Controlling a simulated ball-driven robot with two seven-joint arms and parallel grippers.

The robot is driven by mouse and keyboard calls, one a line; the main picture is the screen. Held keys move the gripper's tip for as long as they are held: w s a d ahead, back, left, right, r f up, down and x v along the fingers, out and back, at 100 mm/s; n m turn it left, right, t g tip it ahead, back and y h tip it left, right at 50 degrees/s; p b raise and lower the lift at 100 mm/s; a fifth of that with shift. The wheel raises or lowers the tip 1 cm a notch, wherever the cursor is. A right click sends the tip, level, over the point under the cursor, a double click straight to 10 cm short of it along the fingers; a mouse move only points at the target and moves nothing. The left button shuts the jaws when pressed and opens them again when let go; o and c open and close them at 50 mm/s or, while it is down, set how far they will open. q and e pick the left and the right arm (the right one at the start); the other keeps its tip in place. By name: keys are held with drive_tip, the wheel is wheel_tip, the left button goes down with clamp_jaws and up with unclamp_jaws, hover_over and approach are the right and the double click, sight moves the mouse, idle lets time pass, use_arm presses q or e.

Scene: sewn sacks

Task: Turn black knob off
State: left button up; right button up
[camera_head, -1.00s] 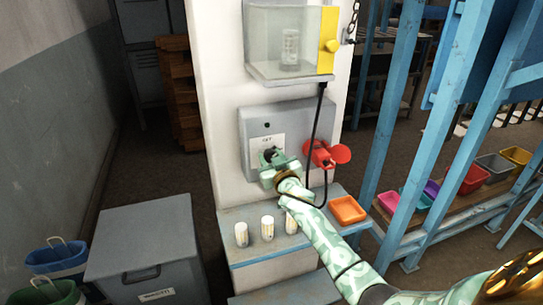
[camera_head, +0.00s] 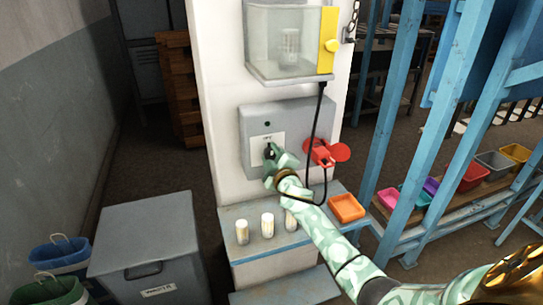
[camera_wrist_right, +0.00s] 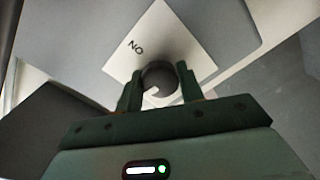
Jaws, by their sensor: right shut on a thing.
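The black knob (camera_head: 268,151) sits on a white label plate (camera_head: 260,142) on the grey wall box (camera_head: 318,120). In the right wrist view the dark round knob (camera_wrist_right: 158,76) has a pale mark on its face, and the lettering "ON" shows upside down on the plate (camera_wrist_right: 118,62) beside it. My right gripper (camera_head: 275,158) is at the knob. In its wrist view my right gripper's fingers (camera_wrist_right: 158,88) stand on either side of the knob, shut on it. In the head view the gripper partly hides the knob. My left gripper is not in view.
A red lockout piece (camera_head: 320,153) and a black cable (camera_head: 311,125) are close right of my gripper. A clear box (camera_head: 283,42) with a yellow side is above. Several pale cylinders (camera_head: 242,232) and an orange tray (camera_head: 346,207) stand on the ledge below.

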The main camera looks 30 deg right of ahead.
drive_tip(key=shift+n, duration=0.7)
drive_tip(key=o, duration=1)
drive_tip(key=p+v, duration=0.1)
drive_tip(key=v, duration=1.5)
drive_tip(key=shift+s+f+p, duration=0.1)
drive_tip(key=shift+s+p, duration=0.1)
drive_tip(key=shift+p, duration=0.1)
